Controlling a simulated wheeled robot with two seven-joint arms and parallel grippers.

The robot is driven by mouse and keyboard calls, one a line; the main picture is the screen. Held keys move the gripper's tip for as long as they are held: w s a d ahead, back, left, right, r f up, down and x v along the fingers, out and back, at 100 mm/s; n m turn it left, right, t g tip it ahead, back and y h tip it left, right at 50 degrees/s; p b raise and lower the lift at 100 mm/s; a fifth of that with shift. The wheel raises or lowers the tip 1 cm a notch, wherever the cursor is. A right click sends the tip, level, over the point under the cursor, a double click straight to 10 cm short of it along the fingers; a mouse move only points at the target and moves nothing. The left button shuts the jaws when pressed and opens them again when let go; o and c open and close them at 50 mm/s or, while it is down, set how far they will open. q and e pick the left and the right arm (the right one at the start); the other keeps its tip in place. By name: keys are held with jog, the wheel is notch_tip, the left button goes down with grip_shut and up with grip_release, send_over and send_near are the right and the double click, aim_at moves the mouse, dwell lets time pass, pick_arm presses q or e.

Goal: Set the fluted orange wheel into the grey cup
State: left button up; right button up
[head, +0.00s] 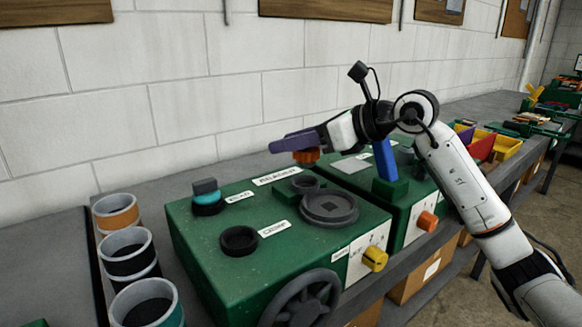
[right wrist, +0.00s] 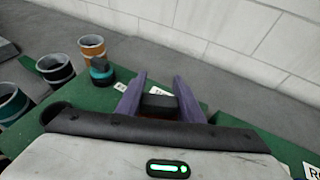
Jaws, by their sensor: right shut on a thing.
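The fluted orange wheel (head: 306,156) is held by my right gripper (head: 290,143), above the green box. In the right wrist view, a dark block (right wrist: 160,101) sits between the purple fingers of this gripper (right wrist: 159,88), with a little orange below it. On the box top, a dark grey round cup (head: 238,240) stands empty near the left front. A smaller dark cup (head: 305,184) stands behind a wide dark round dish (head: 329,207). The wheel is apart from these, higher up. I cannot tell which one is meant by the grey cup. My left gripper is not in view.
The green box (head: 205,270) also carries a teal-and-black wheel (head: 207,198) with a dark block on top. Several grey-rimmed banded cylinders (head: 127,252) stand in a row at left. A blue upright block (head: 384,159) stands at right, near my arm. A white wall is behind.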

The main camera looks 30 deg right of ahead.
notch_tip(320, 180, down, 5)
jog(key=shift+r, duration=0.1)
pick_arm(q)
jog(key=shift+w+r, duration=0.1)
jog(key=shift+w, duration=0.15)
pick_arm(e)
jog(key=shift+b, duration=0.35)
jog(key=o, duration=1.3)
jog(key=shift+w, duration=0.1)
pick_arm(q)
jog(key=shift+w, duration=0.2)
pick_arm(e)
jog(key=shift+o, duration=0.2)
